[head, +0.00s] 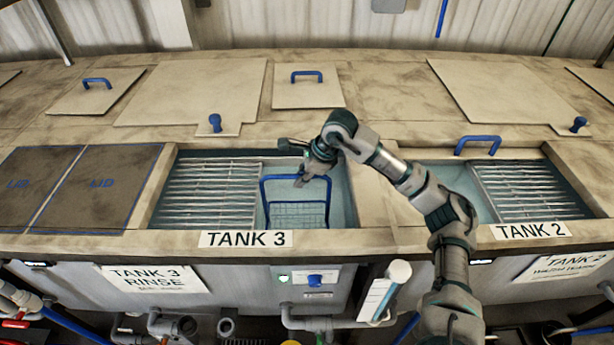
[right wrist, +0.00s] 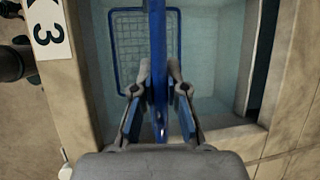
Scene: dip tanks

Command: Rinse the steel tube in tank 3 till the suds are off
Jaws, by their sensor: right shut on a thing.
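Tank 3 (head: 345,200) is open on its right half and holds pale bluish water. A blue-framed wire basket (head: 297,215) with a tall blue handle (head: 264,195) is down in that opening. My right gripper (head: 308,178) is shut on the top bar of the handle. In the right wrist view, the gripper's fingers (right wrist: 159,78) close on the blue bar (right wrist: 157,40), with the basket mesh (right wrist: 130,45) below. I cannot make out the steel tube or any suds in either view. My left gripper is not in view.
A slatted rack (head: 210,192) covers tank 3's left half, beside dark lids (head: 100,185). Tank 2 (head: 450,180), with its own rack (head: 525,190) and a blue handle (head: 478,140), is at the right. Flat covers (head: 195,92) lie behind. Pipes run below the front edge.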

